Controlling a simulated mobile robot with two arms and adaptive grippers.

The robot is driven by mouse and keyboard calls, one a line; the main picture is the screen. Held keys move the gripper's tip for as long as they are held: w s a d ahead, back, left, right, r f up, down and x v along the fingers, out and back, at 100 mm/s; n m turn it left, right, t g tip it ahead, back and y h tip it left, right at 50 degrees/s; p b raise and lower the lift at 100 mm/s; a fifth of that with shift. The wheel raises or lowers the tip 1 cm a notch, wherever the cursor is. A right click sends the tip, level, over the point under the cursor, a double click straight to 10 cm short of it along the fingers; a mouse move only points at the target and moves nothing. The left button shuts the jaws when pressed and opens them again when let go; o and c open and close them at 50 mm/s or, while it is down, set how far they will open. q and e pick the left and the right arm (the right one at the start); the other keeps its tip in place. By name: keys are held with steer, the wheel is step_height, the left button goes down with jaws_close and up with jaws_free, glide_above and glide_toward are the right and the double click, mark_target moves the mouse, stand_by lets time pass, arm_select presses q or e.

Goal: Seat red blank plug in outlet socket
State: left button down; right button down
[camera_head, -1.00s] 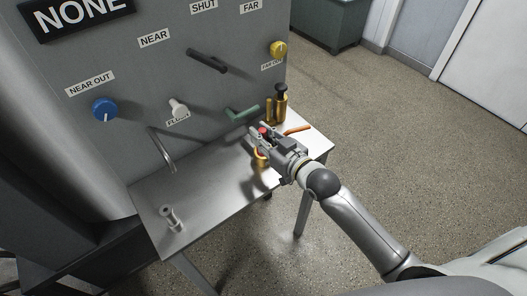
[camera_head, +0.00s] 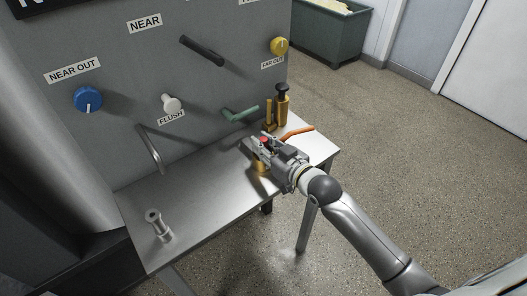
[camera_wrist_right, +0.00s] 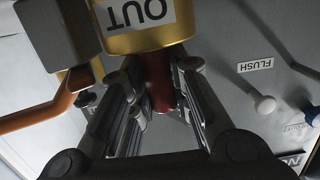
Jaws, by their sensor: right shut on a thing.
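The red blank plug (camera_head: 265,139) shows as a small red top at my right gripper (camera_head: 257,147) in the head view. In the wrist view the red plug (camera_wrist_right: 160,82) stands between the fingers of my right gripper (camera_wrist_right: 158,100), which is shut on it. A brass cylinder labelled OUT (camera_wrist_right: 145,38), the outlet socket, is right at the plug's end in that upside-down view. Its brass side (camera_head: 260,167) shows under the gripper in the head view. I cannot tell whether the plug is inside the socket or only touching it. My left gripper is not in view.
Beside the gripper stand a brass fitting with a black knob (camera_head: 282,92) and an orange lever (camera_head: 297,131). A green handle (camera_head: 240,113) and a bent metal spout (camera_head: 150,148) stick out of the panel. A metal post (camera_head: 157,226) stands on the otherwise clear front-left tabletop (camera_head: 205,205).

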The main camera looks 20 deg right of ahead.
stand_by(0.3)
steer(key=c, duration=1.8)
jaws_free()
steer(key=shift+f, duration=0.15)
steer(key=o, duration=0.5)
steer(key=shift+c, duration=0.2)
steer(key=shift+r, duration=0.2)
steer(key=v, duration=1.2)
